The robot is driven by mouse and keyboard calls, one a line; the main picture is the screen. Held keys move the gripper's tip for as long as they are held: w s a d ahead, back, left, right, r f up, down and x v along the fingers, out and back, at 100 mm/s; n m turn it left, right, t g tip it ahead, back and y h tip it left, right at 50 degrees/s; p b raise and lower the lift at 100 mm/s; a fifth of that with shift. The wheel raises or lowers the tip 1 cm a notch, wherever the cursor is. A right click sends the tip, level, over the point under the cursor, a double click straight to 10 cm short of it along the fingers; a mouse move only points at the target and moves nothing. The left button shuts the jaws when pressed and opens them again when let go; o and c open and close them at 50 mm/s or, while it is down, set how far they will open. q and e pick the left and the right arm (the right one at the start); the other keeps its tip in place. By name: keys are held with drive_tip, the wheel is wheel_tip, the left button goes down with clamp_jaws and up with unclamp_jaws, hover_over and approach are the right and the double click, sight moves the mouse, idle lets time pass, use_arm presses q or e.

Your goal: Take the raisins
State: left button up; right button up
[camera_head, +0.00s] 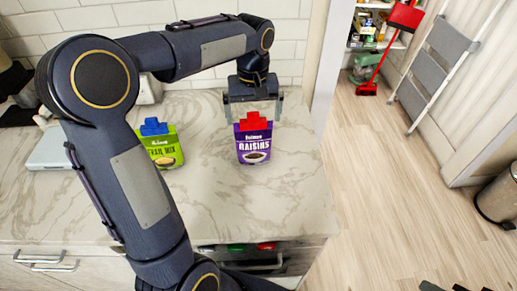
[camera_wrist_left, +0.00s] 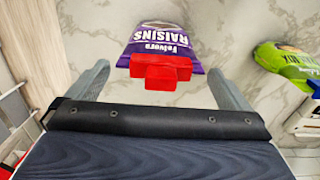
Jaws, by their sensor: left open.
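The raisins (camera_head: 253,146) are a purple pack with a red clip on top, standing on the marble counter. They also show in the left wrist view (camera_wrist_left: 158,42), with the red clip (camera_wrist_left: 160,72) between and just beyond the finger line. My left gripper (camera_head: 253,108) is open, right behind and above the pack's top. In the left wrist view its two fingers (camera_wrist_left: 158,84) stand apart on either side of the red clip, with gaps showing on both sides. My right gripper does not show clearly in either view.
A green trail mix pack (camera_head: 163,150) with a blue clip stands to the left of the raisins, partly behind my left arm. The counter (camera_head: 215,205) is clear in front. A tiled wall (camera_head: 125,18) is behind. An open drawer (camera_head: 240,256) is below.

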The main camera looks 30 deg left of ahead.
sight(254, 142)
use_arm(q)
wheel_tip(254, 142, down, 5)
drive_tip(key=shift+w+a+f+p, duration=0.1)
drive_tip(key=shift+f+p, duration=0.1)
drive_tip(key=shift+p, duration=0.3)
drive_tip(key=c, duration=1.1)
drive_tip(key=shift+r, duration=0.15)
